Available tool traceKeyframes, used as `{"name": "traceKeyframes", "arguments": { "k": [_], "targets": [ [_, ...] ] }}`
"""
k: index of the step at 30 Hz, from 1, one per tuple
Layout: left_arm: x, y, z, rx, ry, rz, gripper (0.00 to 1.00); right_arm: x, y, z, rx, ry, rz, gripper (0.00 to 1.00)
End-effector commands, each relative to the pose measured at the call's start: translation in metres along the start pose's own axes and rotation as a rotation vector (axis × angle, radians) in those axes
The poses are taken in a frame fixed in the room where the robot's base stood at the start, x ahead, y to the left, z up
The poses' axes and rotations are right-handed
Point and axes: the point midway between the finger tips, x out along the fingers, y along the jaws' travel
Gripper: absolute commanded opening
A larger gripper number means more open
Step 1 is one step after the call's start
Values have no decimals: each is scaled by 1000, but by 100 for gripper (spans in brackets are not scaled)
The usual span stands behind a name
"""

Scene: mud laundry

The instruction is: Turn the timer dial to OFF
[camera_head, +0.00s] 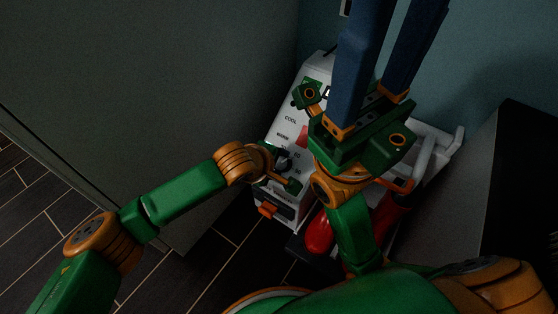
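A white panel (290,122) with printed words, including COOL, stands in a narrow white unit against the back wall. The timer dial seems to be the dark round shape (283,160) below the words; it is small and partly covered, and I cannot read its setting. My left gripper (283,174) is at the lower part of this panel, at or beside the dial. I cannot tell contact or whether its fingers are open. My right gripper (391,25) is raised close to the camera, with its blue fingers apart and no object between them. Their tips leave the top edge.
A large dark grey cabinet face (150,80) stands left of the unit. A black-topped block (500,190) is at the right. A white rail (440,148) and a red rounded thing (319,235) lie behind my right arm. Dark tiled floor (215,262) shows below.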

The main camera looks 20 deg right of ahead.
Motion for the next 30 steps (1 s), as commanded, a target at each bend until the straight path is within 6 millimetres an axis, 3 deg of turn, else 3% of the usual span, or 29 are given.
{"name": "traceKeyframes", "arguments": {
  "k": [1, 5, 17, 30],
  "targets": [
    [0, 0, 0, 0, 0, 0, 35, 0, 0, 0, 0, 0, 0, 50],
    [0, 0, 0, 0, 0, 0, 0, 0, 0, 0, 0, -1, 0, 50],
    [1, 0, 0, -93, 4, -5, 0, -3, -1, 1, 0, -4, -1, 50],
    [1, -1, 1, -476, 21, -25, 0, 2, -3, -7, -6, 43, -18, 50]
  ]
}}
